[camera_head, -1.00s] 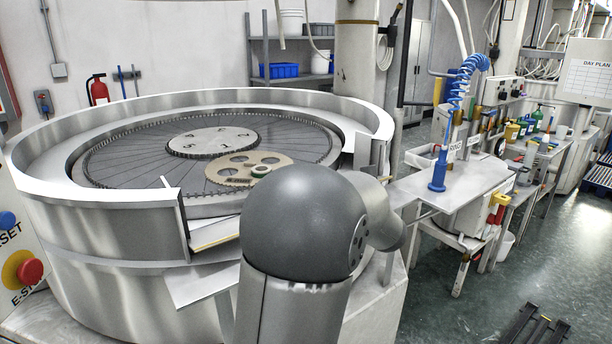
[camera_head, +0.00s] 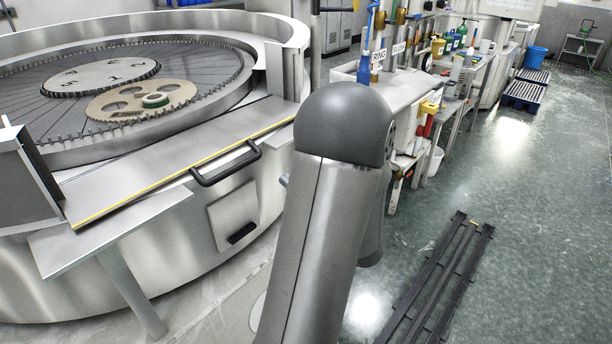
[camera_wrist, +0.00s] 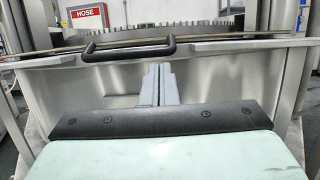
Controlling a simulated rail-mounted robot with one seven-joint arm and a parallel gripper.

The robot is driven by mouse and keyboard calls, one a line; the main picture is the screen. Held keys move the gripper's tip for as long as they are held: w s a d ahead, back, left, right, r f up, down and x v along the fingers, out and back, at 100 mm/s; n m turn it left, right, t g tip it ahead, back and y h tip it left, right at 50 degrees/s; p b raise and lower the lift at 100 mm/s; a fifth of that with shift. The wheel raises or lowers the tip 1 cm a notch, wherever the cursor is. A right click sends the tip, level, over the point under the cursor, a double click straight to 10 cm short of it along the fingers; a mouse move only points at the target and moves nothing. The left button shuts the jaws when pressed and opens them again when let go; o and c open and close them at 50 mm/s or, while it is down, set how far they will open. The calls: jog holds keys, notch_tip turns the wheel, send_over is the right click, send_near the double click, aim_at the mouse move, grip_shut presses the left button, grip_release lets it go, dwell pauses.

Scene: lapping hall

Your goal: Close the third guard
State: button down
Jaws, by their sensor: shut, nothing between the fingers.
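A guard panel with a yellow-striped edge (camera_head: 150,165) spans the gap in the lapping machine's round metal rim (camera_head: 285,20) in the head view. It looks low, with the rim standing higher at both sides. Its black bar handle (camera_head: 228,168) sticks out at the front. No number shows on it. In the wrist view the handle (camera_wrist: 130,47) is ahead, just above and a little left of my gripper (camera_wrist: 158,68). My gripper is shut and empty, apart from the handle as far as I can tell.
The lapping plate (camera_head: 60,118) carries a tan geared disc (camera_head: 135,100). A small metal shelf on a post (camera_head: 110,228) stands before the machine at left. A work bench (camera_head: 375,85) is at right.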

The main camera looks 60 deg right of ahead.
jog(key=w+d+r+p, duration=0.2)
jog(key=w+r, duration=0.3)
jog(key=w, duration=0.3)
jog(key=shift+w+d+r+p, duration=0.25)
jog(key=shift+r+p, duration=0.1)
jog(key=shift+s, duration=0.1)
dwell(1.5)
